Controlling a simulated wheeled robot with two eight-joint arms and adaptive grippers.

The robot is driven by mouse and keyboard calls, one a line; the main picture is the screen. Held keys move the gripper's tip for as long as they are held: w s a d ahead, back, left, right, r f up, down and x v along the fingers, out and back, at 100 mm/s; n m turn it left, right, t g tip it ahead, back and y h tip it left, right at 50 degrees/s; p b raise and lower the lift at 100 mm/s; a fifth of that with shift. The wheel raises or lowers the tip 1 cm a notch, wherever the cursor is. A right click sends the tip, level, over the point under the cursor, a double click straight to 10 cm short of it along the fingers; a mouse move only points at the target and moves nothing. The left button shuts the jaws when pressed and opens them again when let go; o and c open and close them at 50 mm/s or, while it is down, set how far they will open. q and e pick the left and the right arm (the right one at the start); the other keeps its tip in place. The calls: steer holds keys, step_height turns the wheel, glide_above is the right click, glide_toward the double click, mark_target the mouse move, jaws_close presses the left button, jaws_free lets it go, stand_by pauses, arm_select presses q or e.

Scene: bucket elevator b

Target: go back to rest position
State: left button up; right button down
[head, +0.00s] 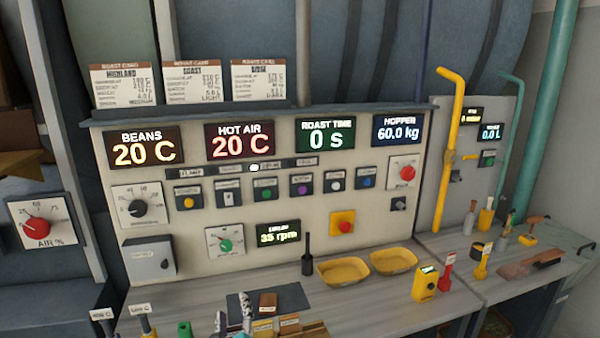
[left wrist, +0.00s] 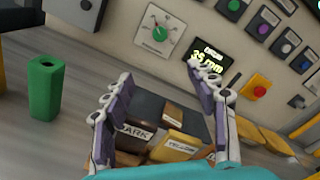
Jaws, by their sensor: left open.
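My left gripper (head: 243,318) is at the bottom edge of the head view, low over the front of the counter. In the left wrist view its two purple-padded fingers (left wrist: 160,80) stand wide apart with nothing between them. Beyond and below the fingers lie a dark mat (head: 285,298) and labelled blocks, one reading "DARK" (left wrist: 134,131). The fingers appear apart from the panel. My right gripper is in neither view.
The control panel (head: 220,255) with displays, knobs and buttons stands behind the counter. Two yellow trays (head: 343,271), a yellow handheld device (head: 425,284) and a green bin (left wrist: 46,90) stand on it. A yellow pipe (head: 446,160) rises at the right.

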arm_select(q)
steer(key=shift+s+a+r+n+g, duration=0.1)
steer(key=shift+s+a+n+g, duration=0.35)
steer(key=shift+a+n, duration=0.5)
steer(key=shift+s+a+n+g+y, duration=0.15)
steer(key=shift+n+g+y, duration=0.15)
steer(key=shift+n, duration=0.25)
steer(key=s+a+n+g, duration=0.3)
steer(key=s+a+n, duration=0.15)
steer(key=n, duration=0.25)
steer(key=s+d+f+n+g+h, duration=0.2)
steer(key=s+d+n, duration=0.1)
steer(key=s+n, duration=0.4)
steer(key=s+d+f+n+g+h, duration=0.3)
steer(key=s+n, duration=0.4)
steer(key=s, duration=0.4)
steer(key=shift+s+n+g+h, duration=0.3)
steer(key=shift+n+g, duration=0.05)
steer(key=shift+n, duration=0.05)
